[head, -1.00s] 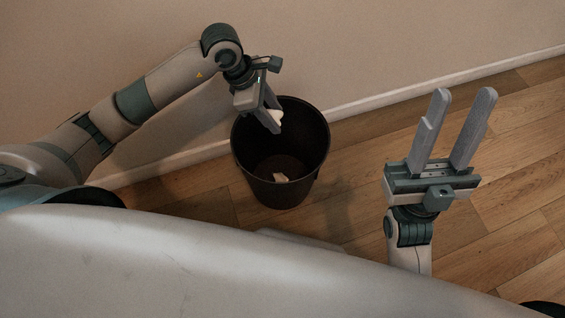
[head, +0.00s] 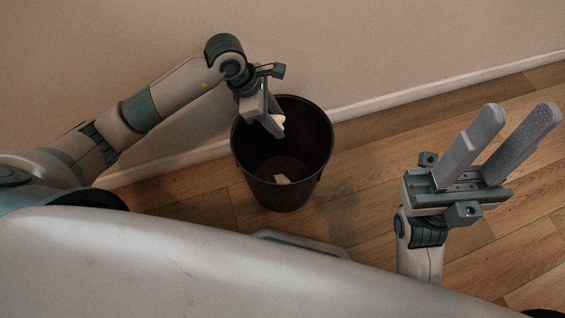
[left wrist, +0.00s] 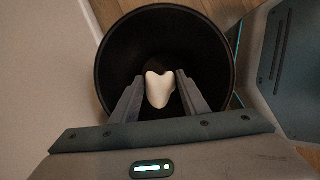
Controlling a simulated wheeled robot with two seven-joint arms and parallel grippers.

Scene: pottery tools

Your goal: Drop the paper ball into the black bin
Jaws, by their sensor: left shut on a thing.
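The black bin (head: 247,165) stands upright on the floor by the wall, open at the top. My left gripper (head: 273,126) is over the bin's mouth, near its wall-side rim, fingers pointing down. My right gripper (head: 518,112) is open and empty, to the right of the bin.
A pale crumpled scrap (head: 282,179) lies on the bin's bottom. A pale wall with a white baseboard (head: 385,102) runs behind the bin. The wooden floor (head: 365,185) between the bin and my right gripper is clear.

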